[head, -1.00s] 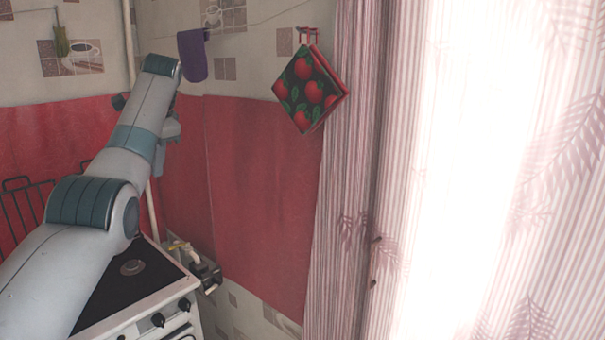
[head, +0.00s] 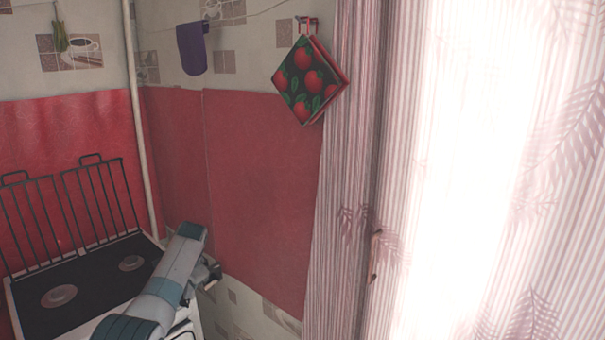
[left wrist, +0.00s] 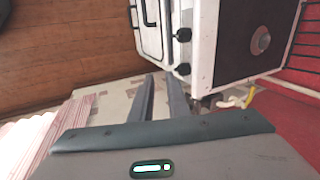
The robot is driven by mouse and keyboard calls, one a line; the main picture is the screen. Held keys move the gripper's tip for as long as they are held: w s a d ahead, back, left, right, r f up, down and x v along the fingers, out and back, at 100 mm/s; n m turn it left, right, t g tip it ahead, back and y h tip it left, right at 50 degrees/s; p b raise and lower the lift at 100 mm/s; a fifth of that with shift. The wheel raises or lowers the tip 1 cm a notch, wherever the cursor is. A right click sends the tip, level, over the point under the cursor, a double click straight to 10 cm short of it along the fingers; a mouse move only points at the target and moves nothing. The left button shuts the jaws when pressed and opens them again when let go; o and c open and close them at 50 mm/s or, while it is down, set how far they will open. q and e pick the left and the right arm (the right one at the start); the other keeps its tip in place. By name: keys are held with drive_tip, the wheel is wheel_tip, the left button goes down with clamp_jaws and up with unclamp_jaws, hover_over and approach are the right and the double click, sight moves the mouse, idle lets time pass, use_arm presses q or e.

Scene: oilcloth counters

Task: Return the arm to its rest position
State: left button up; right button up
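My left arm (head: 165,285) comes in from the bottom left in the head view, low in front of the stove's right side. Its gripper cannot be made out clearly there. In the left wrist view the two dark fingers of my left gripper (left wrist: 161,80) point away from the camera, with a narrow gap between them and nothing held. The fingertips are close to the stove's front corner in that picture. My right arm and gripper are in neither view.
The white stove (left wrist: 229,40) with a dark top stands beside my left arm, its wire rack (head: 85,210) raised behind. A pipe fitting (head: 209,272) is close to the arm. A pot holder (head: 308,82) and towel (head: 192,48) hang behind. A curtain (head: 345,200) is at right.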

use_arm(q)
drive_tip(key=s+d+f+b, duration=0.1)
drive_tip(key=s+f, duration=0.3)
drive_tip(key=f, duration=0.5)
drive_tip(key=s+f, duration=0.4)
drive_tip(key=f, duration=0.6)
drive_tip(key=s+d+f+b, duration=0.1)
drive_tip(key=s+f, duration=0.3)
drive_tip(key=f, duration=0.5)
drive_tip(key=s+d+f+n+h, duration=0.2)
drive_tip(key=s+d+f, duration=0.1)
drive_tip(key=s+f, duration=1.7)
drive_tip(key=s+d+f+b, duration=0.1)
drive_tip(key=s+f, duration=0.4)
drive_tip(key=s, duration=0.3)
drive_tip(key=s+f+n+g+b, duration=0.1)
drive_tip(key=s+f, duration=0.3)
drive_tip(key=s, duration=0.4)
drive_tip(key=s+d+f, duration=0.1)
drive_tip(key=s+f, duration=0.4)
drive_tip(key=s, duration=0.4)
drive_tip(key=s+d+f+n, duration=0.1)
drive_tip(key=s, duration=1)
drive_tip(key=s+d+f+n+h+b, duration=0.1)
drive_tip(key=s+f, duration=0.1)
drive_tip(key=s, duration=0.9)
drive_tip(key=shift+s+d+f+g+h, duration=0.2)
drive_tip(key=shift+d+g+h, duration=0.1)
drive_tip(key=shift+g, duration=0.1)
drive_tip(key=shift+a, duration=0.1)
